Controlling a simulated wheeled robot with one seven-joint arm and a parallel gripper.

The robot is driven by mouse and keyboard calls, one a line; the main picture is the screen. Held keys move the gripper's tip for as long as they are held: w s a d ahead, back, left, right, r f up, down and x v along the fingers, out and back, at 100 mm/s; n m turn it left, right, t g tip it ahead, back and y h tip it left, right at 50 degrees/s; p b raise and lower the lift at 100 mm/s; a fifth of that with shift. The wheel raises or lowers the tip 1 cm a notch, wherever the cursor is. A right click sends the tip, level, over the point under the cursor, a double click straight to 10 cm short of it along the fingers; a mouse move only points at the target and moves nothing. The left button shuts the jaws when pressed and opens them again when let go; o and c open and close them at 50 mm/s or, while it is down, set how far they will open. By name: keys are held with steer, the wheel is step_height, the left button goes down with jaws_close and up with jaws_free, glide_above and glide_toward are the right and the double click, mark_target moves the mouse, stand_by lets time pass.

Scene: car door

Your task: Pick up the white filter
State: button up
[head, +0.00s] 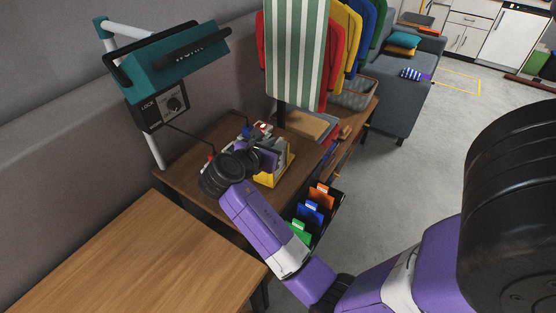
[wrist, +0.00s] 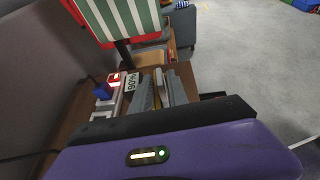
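A yellow holder (head: 270,178) stands on the small brown table, with upright grey and whitish pieces in it. In the wrist view, pale grey slabs (wrist: 177,90) stand beyond my gripper, with a yellowish strip between them. I cannot tell which of these is the white filter. My gripper (head: 258,160) is at the near left side of the holder, partly covering it. In the wrist view its purple body hides the lower part of the scene.
A white item with a "90%" label (wrist: 131,82) and a red-and-white item (wrist: 113,80) stand left of the slabs. A teal lamp-like device (head: 175,60) stands at left. Colored folders (head: 310,212) hang below the table's right side. A bare wooden table (head: 130,260) is in front.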

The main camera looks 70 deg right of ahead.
steer(key=shift+d, duration=0.15)
jaws_close()
stand_by(1.4)
